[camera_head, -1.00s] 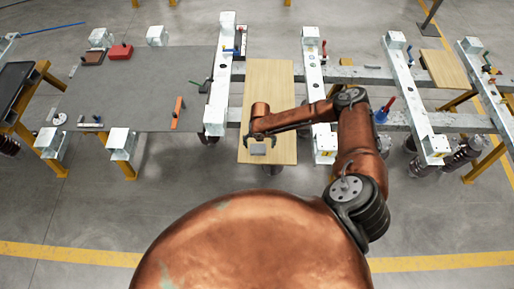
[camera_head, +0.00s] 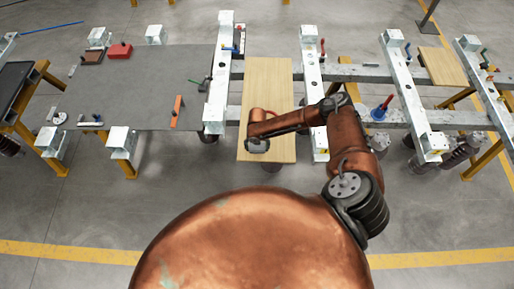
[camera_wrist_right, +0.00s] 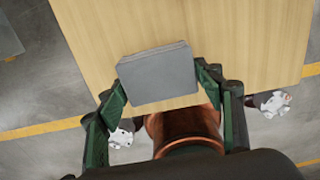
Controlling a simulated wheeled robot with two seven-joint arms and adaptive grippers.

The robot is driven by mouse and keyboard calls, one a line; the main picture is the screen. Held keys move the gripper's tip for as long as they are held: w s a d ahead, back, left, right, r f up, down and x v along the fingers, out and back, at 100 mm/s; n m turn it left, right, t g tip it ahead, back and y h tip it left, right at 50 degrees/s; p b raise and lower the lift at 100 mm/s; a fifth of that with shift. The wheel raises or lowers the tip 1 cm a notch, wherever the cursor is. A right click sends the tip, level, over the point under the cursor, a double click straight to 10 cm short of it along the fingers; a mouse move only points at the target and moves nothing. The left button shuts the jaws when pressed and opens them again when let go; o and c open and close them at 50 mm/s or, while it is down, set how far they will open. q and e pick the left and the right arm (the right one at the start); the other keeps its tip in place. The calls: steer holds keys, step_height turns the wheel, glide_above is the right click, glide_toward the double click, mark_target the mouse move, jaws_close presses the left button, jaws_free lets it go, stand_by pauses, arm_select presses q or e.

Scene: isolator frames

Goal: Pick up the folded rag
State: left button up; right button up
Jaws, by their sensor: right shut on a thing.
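The folded rag (camera_wrist_right: 158,75) is a flat grey rectangle at the near end of the wooden board. My right gripper (camera_wrist_right: 165,82) is shut on it in the right wrist view, with a green-padded finger at each side edge. In the head view my right gripper (camera_head: 258,146) is over the near end of the board, and the rag there is mostly hidden under it. I cannot tell whether the rag is clear of the wood. My left gripper is not in view.
The wooden board (camera_head: 268,85) is otherwise bare. White clamp beams (camera_head: 312,75) stand on both sides of it. A blue-based red tool (camera_head: 381,110) stands at the right.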

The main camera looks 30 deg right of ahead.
steer(key=c, duration=0.4)
steer(key=shift+w+r, duration=0.1)
steer(key=shift+r, duration=0.35)
steer(key=shift+c, duration=0.2)
steer(key=s+a+r, duration=1)
steer(key=r, duration=0.2)
steer(key=shift+b, duration=0.45)
steer(key=o, duration=0.5)
steer(key=shift+a, duration=0.1)
steer(key=c, duration=0.5)
